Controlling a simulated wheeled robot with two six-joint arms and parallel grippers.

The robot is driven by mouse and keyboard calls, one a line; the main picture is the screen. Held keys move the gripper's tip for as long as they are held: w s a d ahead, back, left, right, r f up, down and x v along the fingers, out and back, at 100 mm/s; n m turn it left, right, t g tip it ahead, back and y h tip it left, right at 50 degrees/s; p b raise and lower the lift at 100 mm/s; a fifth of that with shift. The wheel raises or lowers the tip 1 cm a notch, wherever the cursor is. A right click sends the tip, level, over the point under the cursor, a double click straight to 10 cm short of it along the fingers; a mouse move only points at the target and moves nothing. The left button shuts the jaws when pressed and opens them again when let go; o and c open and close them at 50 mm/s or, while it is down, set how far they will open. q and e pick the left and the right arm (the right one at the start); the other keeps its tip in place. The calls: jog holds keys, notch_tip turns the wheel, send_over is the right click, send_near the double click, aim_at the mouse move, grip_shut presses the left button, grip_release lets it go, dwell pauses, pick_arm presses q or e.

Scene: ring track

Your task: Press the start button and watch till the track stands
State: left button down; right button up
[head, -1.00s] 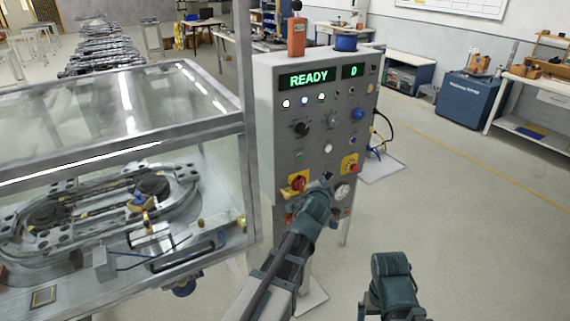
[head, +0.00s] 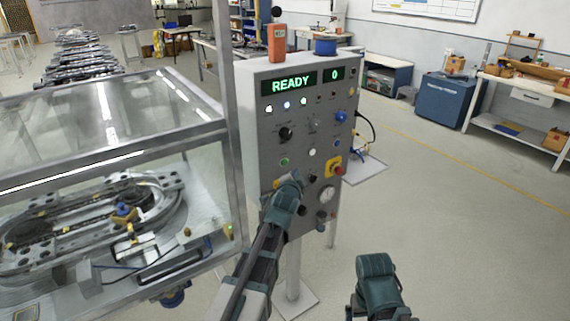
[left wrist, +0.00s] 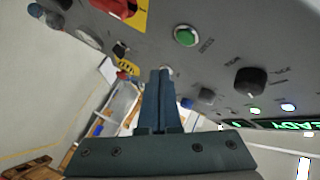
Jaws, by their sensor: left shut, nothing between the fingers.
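The grey control panel (head: 300,120) shows "READY" and "0" on its display (head: 294,82). A green button (head: 284,161) sits low on its left side; it also shows in the left wrist view (left wrist: 187,36). Its label is too small to read. The oval ring track (head: 160,200) lies inside the glazed enclosure.
A red emergency stop (head: 335,168) on a yellow plate and a gauge (head: 327,194) are right of my left gripper. The enclosure's metal post (head: 228,120) stands close left of the panel. Open floor (head: 450,220) lies to the right. My right arm shows at the bottom.

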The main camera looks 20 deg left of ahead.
aim_at(284, 162)
pick_arm(q)
jog(key=shift+w+a, duration=0.65)
jog(key=shift+a, duration=0.15)
jog(key=shift+w+a, duration=0.6)
jog(key=shift+a, duration=0.2)
dwell(1.0)
jog(key=shift+w+a, duration=0.25)
jog(key=shift+a, duration=0.05)
